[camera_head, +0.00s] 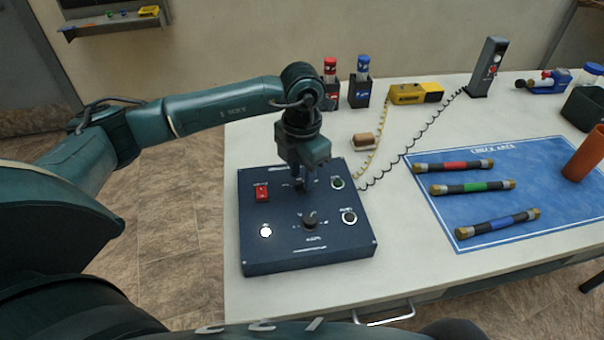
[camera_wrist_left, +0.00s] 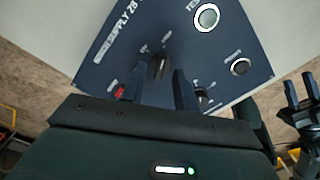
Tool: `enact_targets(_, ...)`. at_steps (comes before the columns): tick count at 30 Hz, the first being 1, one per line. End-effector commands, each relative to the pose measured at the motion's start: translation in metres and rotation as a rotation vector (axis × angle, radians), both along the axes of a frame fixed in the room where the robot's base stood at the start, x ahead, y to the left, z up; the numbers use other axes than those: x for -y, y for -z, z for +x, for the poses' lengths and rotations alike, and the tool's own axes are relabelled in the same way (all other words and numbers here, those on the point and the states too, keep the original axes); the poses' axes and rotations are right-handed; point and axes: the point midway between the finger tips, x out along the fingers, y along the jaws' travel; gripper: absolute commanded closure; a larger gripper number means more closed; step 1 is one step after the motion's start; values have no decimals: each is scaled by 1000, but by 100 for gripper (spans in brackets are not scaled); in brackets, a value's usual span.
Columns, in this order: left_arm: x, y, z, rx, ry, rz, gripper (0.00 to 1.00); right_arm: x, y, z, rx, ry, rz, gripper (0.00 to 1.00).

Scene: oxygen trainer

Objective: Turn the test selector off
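The dark blue control panel (camera_head: 284,250) lies on the near left of the table. It has a front selector knob (camera_head: 310,220) and a rear knob mostly hidden under my left gripper (camera_head: 303,187). My left gripper points down over the panel's rear middle. In the left wrist view, a black selector knob (camera_wrist_left: 159,67) shows between the spread fingertips of my left gripper (camera_wrist_left: 160,78); I cannot tell whether they touch it. The knob labels are too small to read. My right gripper (camera_wrist_left: 302,100) shows at the right of the wrist view, fingers apart and empty.
The panel also carries a red switch (camera_head: 261,192), a lit white button (camera_head: 265,231) and ringed buttons (camera_head: 349,217). A blue mat (camera_head: 520,180) with several banded tubes lies to the right. A yellow device (camera_head: 416,93) with a coiled cord stands behind.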

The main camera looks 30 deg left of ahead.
Motion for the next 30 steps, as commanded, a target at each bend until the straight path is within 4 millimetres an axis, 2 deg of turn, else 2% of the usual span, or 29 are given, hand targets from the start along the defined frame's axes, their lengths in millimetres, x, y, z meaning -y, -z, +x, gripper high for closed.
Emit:
enact_targets(5, 0, 13, -1, -1, 2, -1, 69, 0, 0, 0, -1, 0, -2, 64)
enact_targets(14, 1, 14, 0, 1, 2, -1, 70, 0, 0, 0, -1, 3, 0, 64)
enact_targets(25, 1, 14, 0, 1, 2, -1, 100, -1, -1, 1, -1, 7, 5, 64)
enact_targets(30, 1, 14, 0, 1, 2, -1, 100, -1, -1, 1, -1, 7, 5, 64)
